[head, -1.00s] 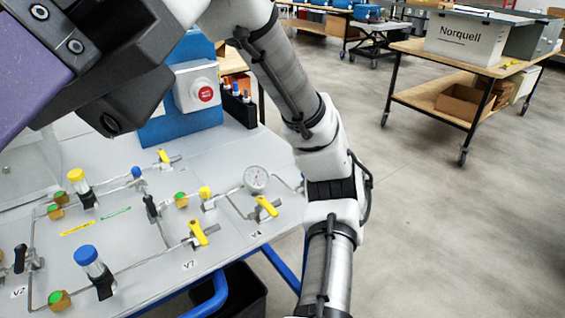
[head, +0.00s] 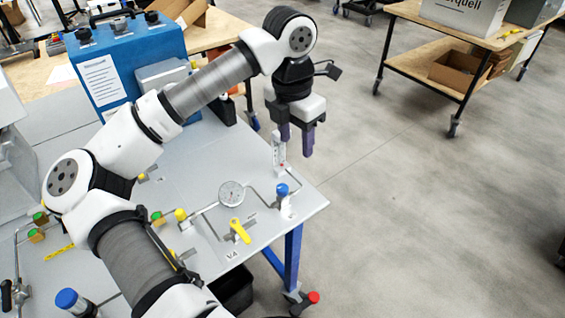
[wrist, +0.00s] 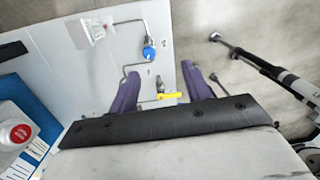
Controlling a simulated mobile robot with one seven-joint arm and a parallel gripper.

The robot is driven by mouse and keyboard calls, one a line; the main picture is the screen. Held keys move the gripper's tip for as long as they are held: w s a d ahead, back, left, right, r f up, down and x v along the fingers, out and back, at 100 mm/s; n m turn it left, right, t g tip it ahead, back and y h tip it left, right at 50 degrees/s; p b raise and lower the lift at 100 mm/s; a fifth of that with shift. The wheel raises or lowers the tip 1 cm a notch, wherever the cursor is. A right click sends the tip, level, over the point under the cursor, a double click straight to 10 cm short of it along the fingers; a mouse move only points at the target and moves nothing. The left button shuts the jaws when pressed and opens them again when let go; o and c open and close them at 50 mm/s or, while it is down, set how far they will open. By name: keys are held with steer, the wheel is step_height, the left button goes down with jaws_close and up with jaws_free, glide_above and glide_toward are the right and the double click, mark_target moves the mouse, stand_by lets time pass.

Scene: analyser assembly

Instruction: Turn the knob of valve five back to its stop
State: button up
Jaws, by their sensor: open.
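A round blue knob (head: 282,190) stands on a white-bodied valve near the right corner of the grey panel (head: 190,155). I cannot read a label for valve five. My gripper (head: 296,143) is open and empty, its purple fingers pointing down, in the air near the panel's far right edge. In the wrist view my gripper (wrist: 160,72) has its fingers apart, and the blue knob (wrist: 149,49) lies beyond the tips, roughly between them, not touched.
A clear flowmeter (head: 279,151) stands close below my gripper. A round gauge (head: 231,194) and thin tubing lie left of the knob. A blue case (head: 125,60) stands at the back left. My arm hides part of the panel. Open floor lies to the right.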

mark_target(282, 187)
steer(key=shift+n+y, duration=0.3)
steer(key=shift+y, duration=0.1)
steer(key=a+f+p, duration=0.1)
steer(key=f, duration=0.4)
steer(key=f+p, duration=0.1)
steer(key=f, duration=0.4)
steer(key=w+a+f+p, duration=0.1)
steer(key=f, duration=0.4)
steer(key=shift+a+f, duration=0.1)
steer(key=shift+a, duration=0.2)
steer(key=c, duration=1)
